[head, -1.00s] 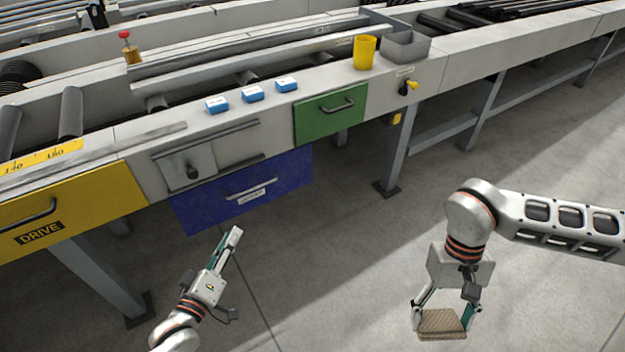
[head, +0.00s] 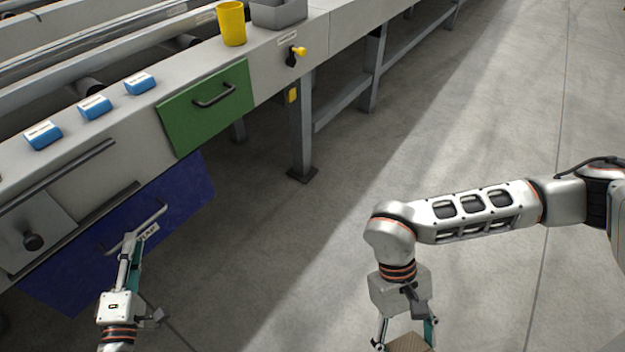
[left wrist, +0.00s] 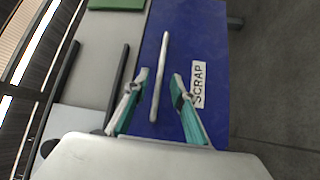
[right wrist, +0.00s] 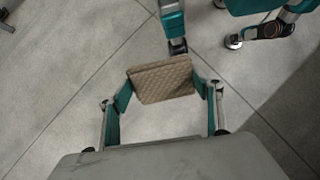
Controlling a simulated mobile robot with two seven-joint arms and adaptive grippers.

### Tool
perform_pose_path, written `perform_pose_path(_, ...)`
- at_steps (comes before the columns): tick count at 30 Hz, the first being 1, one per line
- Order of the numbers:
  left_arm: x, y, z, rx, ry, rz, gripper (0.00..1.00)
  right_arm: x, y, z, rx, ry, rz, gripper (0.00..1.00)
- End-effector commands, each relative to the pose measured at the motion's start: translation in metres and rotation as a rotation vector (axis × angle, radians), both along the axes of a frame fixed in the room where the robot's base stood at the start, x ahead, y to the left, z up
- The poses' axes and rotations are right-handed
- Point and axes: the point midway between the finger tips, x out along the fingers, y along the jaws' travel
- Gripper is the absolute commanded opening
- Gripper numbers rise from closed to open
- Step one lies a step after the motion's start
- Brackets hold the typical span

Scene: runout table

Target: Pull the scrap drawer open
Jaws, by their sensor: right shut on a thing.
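The scrap drawer (head: 187,190) is the blue front under the table at the left of the head view. Its long pale handle (left wrist: 160,75) and white SCRAP label (left wrist: 198,84) show in the left wrist view, where the blue front (left wrist: 206,35) fills the middle. My left gripper (head: 130,240) is at the handle in the head view. In the left wrist view its fingers (left wrist: 160,78) are apart, one on each side of the handle, with gaps to it. My right gripper (right wrist: 166,90) is shut on a brown woven-patterned block (right wrist: 163,80), held over the floor.
A green drawer (head: 190,120) with a dark handle is above and right of the blue one. A grey panel with a black knob (head: 33,241) is at the left. Blue blocks (head: 95,107) and a yellow cup (head: 232,24) stand on the table.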

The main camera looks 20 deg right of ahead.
Motion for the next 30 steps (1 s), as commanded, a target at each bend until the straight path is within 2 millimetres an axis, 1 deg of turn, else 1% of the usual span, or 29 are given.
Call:
perform_pose_path(1, 0.008, -0.002, -0.003, 0.001, 0.003, 0.0, 0.25, -0.004, 0.0, -0.007, 0.0, 0.014, 0.0, 0.44)
perform_pose_path(3, 0.019, -0.004, -0.002, 0.0, 0.004, 0.0, 0.25, -0.007, 0.0, -0.01, 0.0, 0.022, 0.0, 0.44)
perform_pose_path(9, 0.038, -0.008, 0.002, 0.001, 0.003, 0.0, 0.25, -0.011, 0.0, -0.017, 0.0, 0.037, 0.0, 0.44)
perform_pose_path(14, 0.044, -0.009, 0.004, 0.001, 0.003, 0.0, 0.25, -0.012, 0.0, -0.018, 0.0, 0.039, 0.0, 0.44)
perform_pose_path(20, 0.044, -0.009, 0.005, 0.001, 0.002, 0.0, 0.25, -0.012, 0.0, -0.018, 0.0, 0.038, 0.0, 0.44)
perform_pose_path(21, 0.044, -0.009, 0.005, 0.001, 0.002, 0.0, 0.22, -0.012, 0.0, -0.018, 0.0, 0.038, 0.0, 0.44)
perform_pose_path(24, 0.044, -0.009, 0.005, 0.001, 0.002, 0.0, 0.0, -0.012, 0.0, -0.018, 0.0, 0.039, 0.0, 0.44)
perform_pose_path(30, 0.044, -0.009, 0.005, 0.001, 0.002, 0.0, 0.0, -0.012, 0.0, -0.018, 0.0, 0.038, 0.0, 0.44)
